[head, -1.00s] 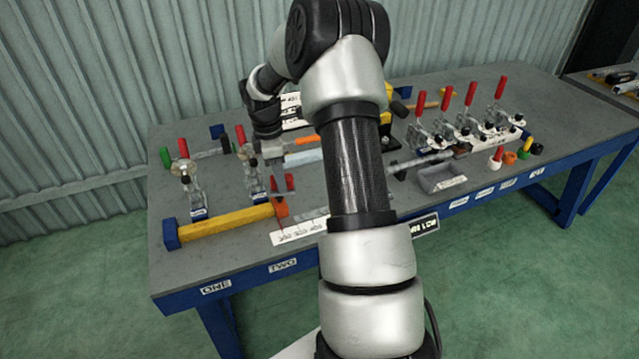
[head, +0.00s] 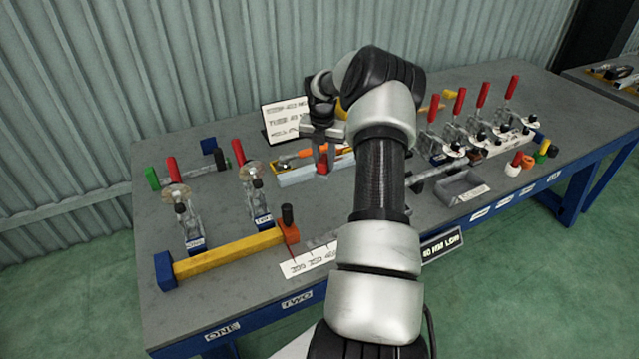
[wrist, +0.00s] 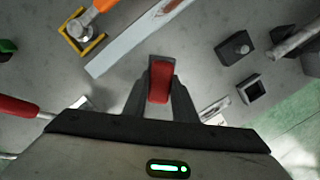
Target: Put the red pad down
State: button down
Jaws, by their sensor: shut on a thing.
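My gripper (wrist: 160,92) is shut on the red pad (wrist: 160,80), which sits between the two fingers in the wrist view. In the head view the red pad (head: 323,166) shows as a small red patch at the fingertips of my gripper (head: 323,160). It is over the table near the right part of a pale blue-white bar. Whether the pad touches anything below it cannot be told.
The pale bar (head: 296,177) and an orange-handled tool (head: 300,154) lie close by. Two red-handled clamps (head: 181,205) (head: 256,190) stand at left, behind a yellow bar (head: 228,252). More clamps (head: 430,135) and a grey tray (head: 461,187) are at right.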

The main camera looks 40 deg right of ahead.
aim_at(323, 162)
jog(key=shift+f, duration=4.15)
jog(key=c, duration=1.4)
grip_release()
jog(key=shift+s, duration=0.1)
jog(key=shift+c, duration=0.2)
jog(key=r, duration=0.3)
jog(key=a+r, duration=0.1)
jog(key=r, duration=0.7)
jog(key=shift+s+a+r, duration=0.1)
jog(key=shift+s+a, duration=0.05)
jog(key=shift+s, duration=0.25)
jog(key=shift+r, duration=0.45)
